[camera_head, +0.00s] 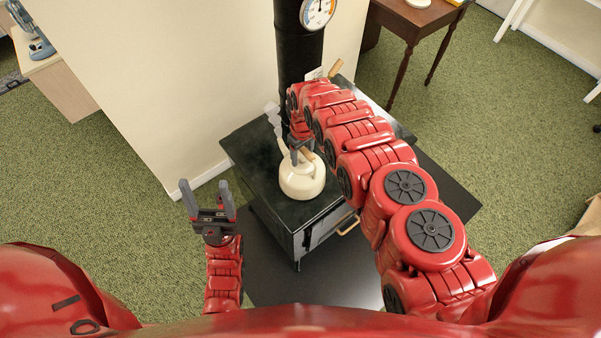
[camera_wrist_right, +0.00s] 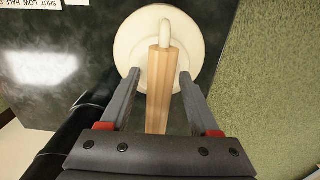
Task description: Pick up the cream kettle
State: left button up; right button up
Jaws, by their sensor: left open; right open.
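The cream kettle (camera_head: 302,184) stands on the black stove top (camera_head: 255,148). In the right wrist view the round cream kettle (camera_wrist_right: 128,42) shows from above, with its pale wooden handle (camera_wrist_right: 158,72) running toward my gripper. My right gripper (camera_wrist_right: 160,75) is open, with one finger on each side of the handle and gaps showing between fingers and wood. In the head view my right arm reaches over the stove and partly hides the kettle's top. My left gripper (camera_head: 205,187) is open and empty, to the left of the stove.
A black stovepipe (camera_head: 298,50) with a round gauge (camera_head: 318,12) rises behind the kettle. A cream wall (camera_head: 170,90) stands at the left of the stove. A brown wooden table (camera_head: 412,22) is at the back right. Green carpet is open on the right.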

jog(key=shift+f, duration=0.25)
jog(key=shift+c, duration=0.3)
grip_shut()
dwell(1.5)
